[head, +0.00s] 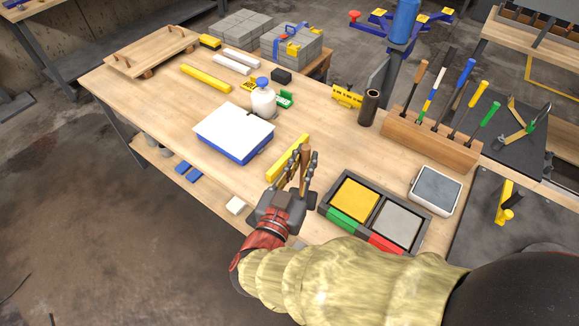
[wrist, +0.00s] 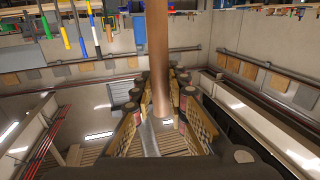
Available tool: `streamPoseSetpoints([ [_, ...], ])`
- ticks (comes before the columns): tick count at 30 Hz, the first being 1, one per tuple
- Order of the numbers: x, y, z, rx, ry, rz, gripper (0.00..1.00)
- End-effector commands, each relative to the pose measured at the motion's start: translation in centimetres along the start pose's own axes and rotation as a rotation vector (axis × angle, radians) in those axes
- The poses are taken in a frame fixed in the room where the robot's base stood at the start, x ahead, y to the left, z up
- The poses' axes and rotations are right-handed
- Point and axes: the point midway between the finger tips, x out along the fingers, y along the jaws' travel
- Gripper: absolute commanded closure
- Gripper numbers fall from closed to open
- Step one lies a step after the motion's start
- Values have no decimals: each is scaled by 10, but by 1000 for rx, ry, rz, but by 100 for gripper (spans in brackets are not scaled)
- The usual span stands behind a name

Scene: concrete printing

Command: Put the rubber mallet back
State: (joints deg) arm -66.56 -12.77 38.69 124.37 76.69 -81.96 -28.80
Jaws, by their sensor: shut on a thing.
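My gripper (head: 305,160) is in the middle of the head view, above the near part of the wooden bench, with its fingers pointing up the picture. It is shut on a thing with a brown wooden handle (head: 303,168). In the wrist view the handle (wrist: 157,55) rises from between the fingers and runs out of the top of the frame. No mallet head shows on it, so I cannot tell whether it is the rubber mallet. A yellow tool with a black end (head: 507,202) lies on the dark surface at the right.
A wooden rack (head: 430,137) holds several upright tools at the back right. A two-part tray (head: 323,207) and a grey-topped box (head: 435,190) are right of my gripper. A white-topped blue box (head: 233,132), a yellow bar (head: 280,165) and a white bottle (head: 263,103) stand beyond it.

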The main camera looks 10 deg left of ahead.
Motion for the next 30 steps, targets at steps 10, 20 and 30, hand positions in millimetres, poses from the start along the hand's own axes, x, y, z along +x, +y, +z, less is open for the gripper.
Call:
streamPoseSetpoints([
  [10,49,-39,44,-2,1,2,100],
  [20,68,-55,69,1,2,0,100],
  [30,74,-60,105,-1,1,1,100],
])
